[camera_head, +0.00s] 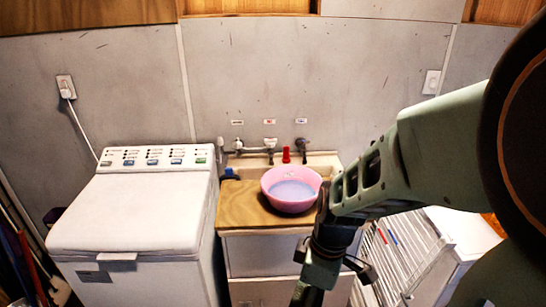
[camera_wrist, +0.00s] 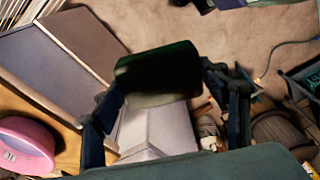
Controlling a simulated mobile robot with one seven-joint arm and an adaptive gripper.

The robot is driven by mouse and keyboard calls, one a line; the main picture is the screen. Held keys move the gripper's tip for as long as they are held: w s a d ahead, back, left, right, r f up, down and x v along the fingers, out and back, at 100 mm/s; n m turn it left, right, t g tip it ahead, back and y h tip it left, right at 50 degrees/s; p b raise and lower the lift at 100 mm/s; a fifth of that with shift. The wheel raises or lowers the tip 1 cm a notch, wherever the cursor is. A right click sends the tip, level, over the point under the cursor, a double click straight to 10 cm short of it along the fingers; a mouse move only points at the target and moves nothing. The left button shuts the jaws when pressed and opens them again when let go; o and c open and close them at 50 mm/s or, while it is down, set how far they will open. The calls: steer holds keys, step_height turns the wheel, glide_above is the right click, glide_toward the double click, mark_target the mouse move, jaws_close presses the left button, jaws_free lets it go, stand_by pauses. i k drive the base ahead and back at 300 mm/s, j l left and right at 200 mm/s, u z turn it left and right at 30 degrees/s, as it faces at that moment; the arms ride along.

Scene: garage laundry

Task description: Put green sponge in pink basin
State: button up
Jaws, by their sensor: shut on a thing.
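The pink basin (camera_head: 291,204) stands on the wooden top beside the sink, with pale bluish contents inside. Part of its rim and side also shows at the left edge of the wrist view (camera_wrist: 25,148). My gripper (camera_wrist: 163,84) is shut on a dark green block, the green sponge (camera_wrist: 158,72), held between its two fingers. The sponge's upper face is in deep shadow and a paler green edge shows below. In the head view my gripper hangs in front of the counter, to the right of and below the basin, outside it.
A white washing machine (camera_head: 135,215) stands left of the sink. A red object (camera_head: 286,155) and taps (camera_head: 301,145) are behind the basin. A white drying rack (camera_head: 395,255) stands at the right. The wooden counter (camera_head: 243,205) left of the basin is clear.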

mark_target(291, 197)
steer(key=i, duration=1.35)
